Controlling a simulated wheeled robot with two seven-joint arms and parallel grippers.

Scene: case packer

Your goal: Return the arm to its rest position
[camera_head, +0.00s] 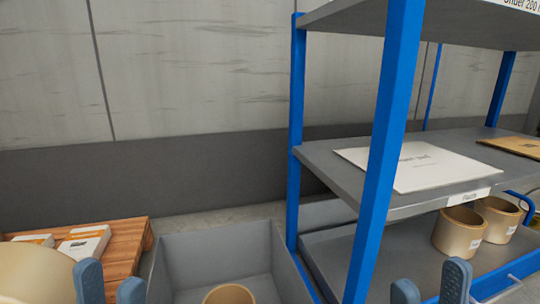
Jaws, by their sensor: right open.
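My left gripper (109,283) shows at the bottom left as two blue-grey fingertips, apart, with nothing visible between them. My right gripper (430,284) shows at the bottom right as two similar fingertips, apart and seemingly empty. It is in front of the blue-framed shelf. Both arms are below the picture edge, so their poses are hidden.
A grey open bin (210,247) at the bottom middle holds a tan cup (229,294). A large tan round object (32,275) is at left, before a wooden pallet (125,240) with white packets. The shelf post (385,150) stands at right; tan pots (459,232) sit low.

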